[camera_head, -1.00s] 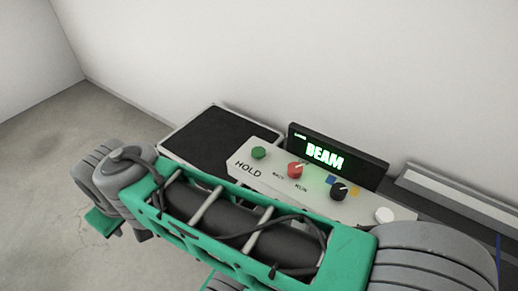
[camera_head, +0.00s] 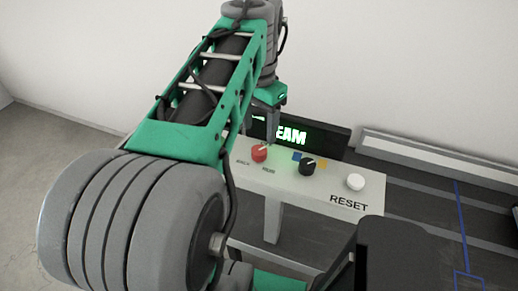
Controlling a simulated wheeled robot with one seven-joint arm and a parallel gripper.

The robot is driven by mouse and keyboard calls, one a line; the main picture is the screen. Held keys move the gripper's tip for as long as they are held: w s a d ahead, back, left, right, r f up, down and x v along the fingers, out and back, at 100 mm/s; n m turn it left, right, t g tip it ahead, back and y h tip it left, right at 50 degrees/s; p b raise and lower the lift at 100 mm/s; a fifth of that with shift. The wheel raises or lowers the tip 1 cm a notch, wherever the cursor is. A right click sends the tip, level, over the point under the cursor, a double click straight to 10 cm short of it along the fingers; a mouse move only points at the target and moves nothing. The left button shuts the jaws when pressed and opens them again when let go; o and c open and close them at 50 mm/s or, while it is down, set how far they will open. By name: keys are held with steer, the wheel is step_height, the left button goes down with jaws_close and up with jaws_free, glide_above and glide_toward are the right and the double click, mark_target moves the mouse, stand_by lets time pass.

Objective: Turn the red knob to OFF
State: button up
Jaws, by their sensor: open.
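The red knob (camera_head: 258,154) sits on the light grey control panel (camera_head: 322,190), with a pale pointer mark that seems to slant up to the right. Small labels are printed below it, too small to read surely. My gripper (camera_head: 269,136) hangs fingers-down just above and behind the red knob in the picture. It is open and holds nothing. I cannot tell whether a fingertip touches the knob. My green arm covers the left part of the panel.
A black knob (camera_head: 307,167) and a white button (camera_head: 356,182) above the word RESET are to the right. Behind the panel, a dark display (camera_head: 325,139) shows green letters, partly hidden by my gripper. A long grey rail (camera_head: 430,160) runs at the right.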

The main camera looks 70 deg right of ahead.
mark_target(259, 151)
step_height(259, 151, down, 8)
steer(key=shift+r+p, duration=0.2)
steer(key=shift+p, duration=0.3)
jaws_close()
stand_by(0.3)
steer(key=shift+n, duration=0.4)
steer(key=shift+n+b, duration=0.65)
steer(key=shift+n, duration=2.05)
